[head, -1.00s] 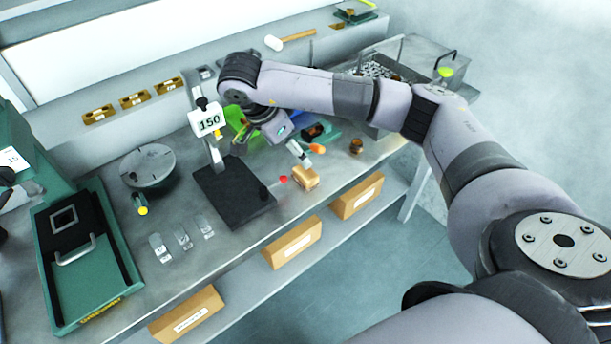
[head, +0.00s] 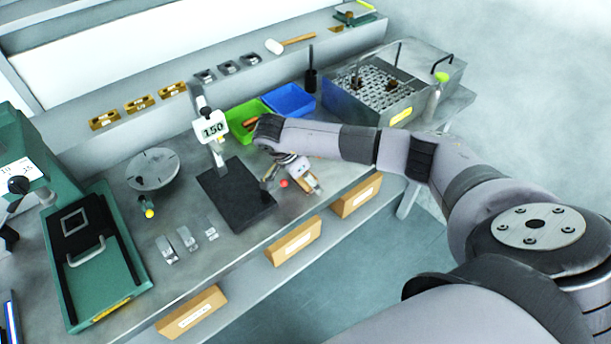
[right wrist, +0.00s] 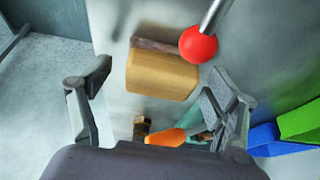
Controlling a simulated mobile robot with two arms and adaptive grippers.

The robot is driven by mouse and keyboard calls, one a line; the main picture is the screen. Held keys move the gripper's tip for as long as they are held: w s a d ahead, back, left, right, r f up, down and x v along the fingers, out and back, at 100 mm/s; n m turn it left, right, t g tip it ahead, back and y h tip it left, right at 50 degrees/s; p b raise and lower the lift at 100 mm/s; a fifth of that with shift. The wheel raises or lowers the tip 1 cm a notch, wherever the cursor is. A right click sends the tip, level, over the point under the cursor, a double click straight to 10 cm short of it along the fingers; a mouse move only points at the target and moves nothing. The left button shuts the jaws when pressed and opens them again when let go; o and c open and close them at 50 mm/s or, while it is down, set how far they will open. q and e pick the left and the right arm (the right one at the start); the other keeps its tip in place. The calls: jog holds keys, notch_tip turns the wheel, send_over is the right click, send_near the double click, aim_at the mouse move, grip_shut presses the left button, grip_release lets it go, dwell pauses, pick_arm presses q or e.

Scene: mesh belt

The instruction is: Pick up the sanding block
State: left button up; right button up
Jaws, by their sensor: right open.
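The sanding block (right wrist: 160,75) is a tan, rounded wooden block with a darker brown strip along its far edge. It lies on the grey metal bench in the right wrist view. My right gripper (right wrist: 160,88) is open, with one finger on each side of the block's picture position; I see no contact. In the head view the right gripper (head: 301,176) is low over the bench near its front edge and hides most of the block. My left gripper is not in view.
A red ball knob (right wrist: 198,45) on a metal rod sits close beside the block. An orange-handled tool (right wrist: 166,137) lies nearer the wrist. A black-based stand (head: 236,196) is left of the gripper. Green (head: 240,122) and blue (head: 290,101) bins stand behind.

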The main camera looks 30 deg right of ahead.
jog(key=c, duration=1.3)
notch_tip(320, 180, up, 20)
jog(key=b, duration=0.2)
jog(key=shift+b, duration=0.3)
